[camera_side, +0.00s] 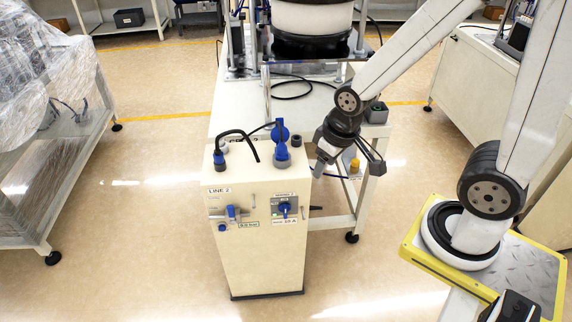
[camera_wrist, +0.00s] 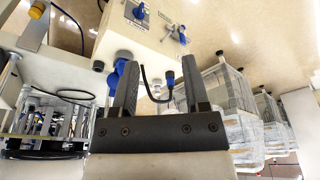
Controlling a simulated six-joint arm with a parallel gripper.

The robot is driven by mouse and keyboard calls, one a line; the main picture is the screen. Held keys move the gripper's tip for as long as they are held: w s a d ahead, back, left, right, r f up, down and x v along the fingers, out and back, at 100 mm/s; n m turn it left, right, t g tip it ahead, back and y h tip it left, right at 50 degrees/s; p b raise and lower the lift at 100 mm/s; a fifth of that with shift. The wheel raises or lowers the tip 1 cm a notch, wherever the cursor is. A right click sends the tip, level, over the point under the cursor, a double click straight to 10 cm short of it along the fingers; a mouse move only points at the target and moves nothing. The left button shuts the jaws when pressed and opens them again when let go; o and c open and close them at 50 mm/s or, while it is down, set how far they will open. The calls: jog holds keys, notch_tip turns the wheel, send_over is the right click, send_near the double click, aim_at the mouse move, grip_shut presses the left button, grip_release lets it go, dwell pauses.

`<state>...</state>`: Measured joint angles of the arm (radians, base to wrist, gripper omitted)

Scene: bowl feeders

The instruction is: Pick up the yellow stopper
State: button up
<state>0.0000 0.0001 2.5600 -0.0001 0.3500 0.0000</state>
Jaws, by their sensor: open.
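In the wrist view a yellow-orange piece, which looks like the stopper (camera_wrist: 37,10), is at the top left corner, well outside the fingers. My gripper (camera_side: 348,171) is open and points down close to the stopper in the side view. In the wrist view my gripper (camera_wrist: 160,62) has its two dark fingers spread with nothing held between them.
The cream control cabinet (camera_side: 260,240) with blue fittings (camera_side: 281,140) and black cables stands left of my gripper. The bowl feeder (camera_side: 312,20) is on the table (camera_side: 237,110) behind. A dark green-topped box (camera_side: 376,113) is close behind my gripper. A wrapped rack (camera_side: 55,70) stands left.

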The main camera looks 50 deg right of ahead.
jog(key=o, duration=0.4)
jog(key=w+d+f+m, duration=0.1)
jog(key=w+d+f, duration=0.45)
jog(key=d, duration=0.35)
jog(key=w+d+f, duration=0.4)
jog(key=w+d, duration=0.3)
jog(key=d, duration=0.3)
jog(key=s+d+f, duration=0.2)
jog(key=d+f, duration=0.3)
jog(key=d, duration=0.2)
jog(key=s+d+f+t, duration=0.1)
jog(key=s+d+f, duration=0.1)
jog(key=d+f, duration=0.3)
jog(key=s+d+f+m+t+h, duration=0.1)
jog(key=s+d+f, duration=0.1)
jog(key=d+f, duration=0.4)
jog(key=shift+s+d, duration=0.2)
jog(key=shift+d, duration=1.35)
